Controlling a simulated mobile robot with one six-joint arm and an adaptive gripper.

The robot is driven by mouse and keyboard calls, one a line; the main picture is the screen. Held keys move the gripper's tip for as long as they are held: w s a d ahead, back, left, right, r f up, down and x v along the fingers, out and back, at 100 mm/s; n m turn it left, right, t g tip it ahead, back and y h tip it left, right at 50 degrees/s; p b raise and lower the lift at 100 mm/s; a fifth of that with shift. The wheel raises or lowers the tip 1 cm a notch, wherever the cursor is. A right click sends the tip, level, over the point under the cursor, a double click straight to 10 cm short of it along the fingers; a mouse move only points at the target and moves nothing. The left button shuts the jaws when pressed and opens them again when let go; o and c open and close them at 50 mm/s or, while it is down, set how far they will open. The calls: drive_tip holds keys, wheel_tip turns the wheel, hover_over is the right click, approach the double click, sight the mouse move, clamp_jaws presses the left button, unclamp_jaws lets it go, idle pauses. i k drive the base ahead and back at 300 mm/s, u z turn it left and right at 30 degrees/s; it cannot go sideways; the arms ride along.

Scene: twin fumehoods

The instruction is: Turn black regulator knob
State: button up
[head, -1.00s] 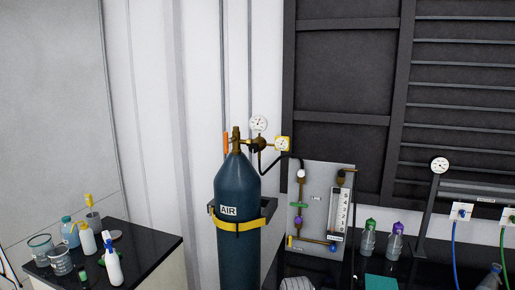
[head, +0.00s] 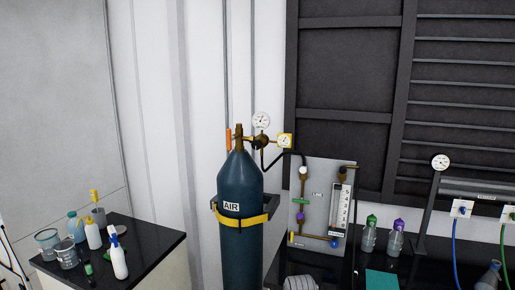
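A dark teal gas cylinder (head: 239,180) labelled AIR stands upright at the middle. A brass regulator (head: 262,142) sits at its top, with a round white gauge (head: 261,120) above and a yellow-framed gauge (head: 285,140) on the right. A small dark shape at the front of the regulator may be the black knob, but it is too small to tell for sure. An orange upright part (head: 229,139) is at the left of the valve. My gripper is not in view.
A yellow strap (head: 241,222) holds the cylinder by the wall. A flow panel (head: 321,203) stands to its right, joined by a black hose. A black-topped bench (head: 150,244) with several bottles and beakers is at the left. Small bottles (head: 369,238) stand right of the panel.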

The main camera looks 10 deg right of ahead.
sight(256, 144)
drive_tip(key=k, duration=1.25)
drive_tip(key=z, duration=0.45)
drive_tip(key=i, duration=2)
drive_tip(key=u, duration=0.8)
